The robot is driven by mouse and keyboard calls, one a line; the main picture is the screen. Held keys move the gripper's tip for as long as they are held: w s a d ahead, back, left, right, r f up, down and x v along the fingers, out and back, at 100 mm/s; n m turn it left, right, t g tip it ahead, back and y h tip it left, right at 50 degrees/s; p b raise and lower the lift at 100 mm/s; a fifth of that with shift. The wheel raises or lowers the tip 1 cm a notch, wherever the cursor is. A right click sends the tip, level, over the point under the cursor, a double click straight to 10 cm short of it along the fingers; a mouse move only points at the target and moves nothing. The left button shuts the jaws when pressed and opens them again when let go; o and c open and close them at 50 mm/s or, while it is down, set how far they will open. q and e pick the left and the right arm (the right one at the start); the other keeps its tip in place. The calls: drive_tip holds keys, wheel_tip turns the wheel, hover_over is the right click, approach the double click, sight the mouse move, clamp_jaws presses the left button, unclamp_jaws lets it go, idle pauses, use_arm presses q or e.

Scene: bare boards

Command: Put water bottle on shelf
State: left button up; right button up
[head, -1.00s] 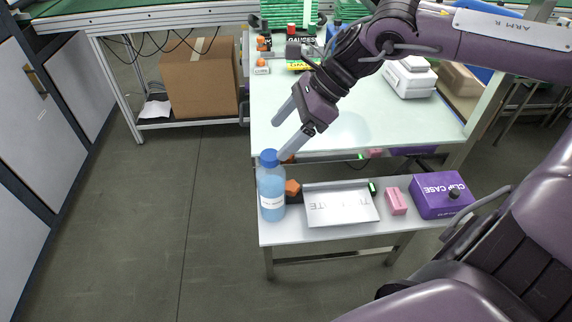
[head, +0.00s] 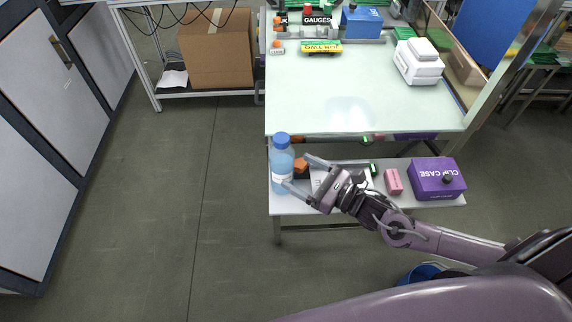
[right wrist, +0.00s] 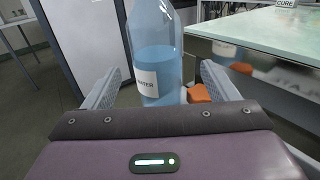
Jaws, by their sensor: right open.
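The water bottle (head: 282,157) is blue with a blue cap and a white label. It stands upright at the left end of the low front shelf (head: 290,208). My right gripper (head: 300,172) is open, with its fingers pointing left toward the bottle. In the right wrist view the bottle (right wrist: 157,60) stands ahead between the two spread fingers, its cap out of frame; I cannot tell whether they touch it. My left gripper is not in view.
An orange object (head: 301,165) is close beside the bottle. A pink block (head: 393,182) and a purple clip case (head: 437,178) sit farther right on the low shelf. The table top (head: 350,105) above has a wide clear area; gauges and a white box (head: 418,62) stand farther back.

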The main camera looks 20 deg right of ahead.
sight(281, 164)
drive_tip(key=x, duration=0.4)
drive_tip(key=p+x, duration=0.1)
drive_tip(key=x, duration=0.1)
drive_tip(key=shift+w+a+f, duration=0.15)
drive_tip(key=shift+a+f, duration=0.2)
drive_tip(key=shift+c, duration=0.2)
drive_tip(key=c, duration=1.4)
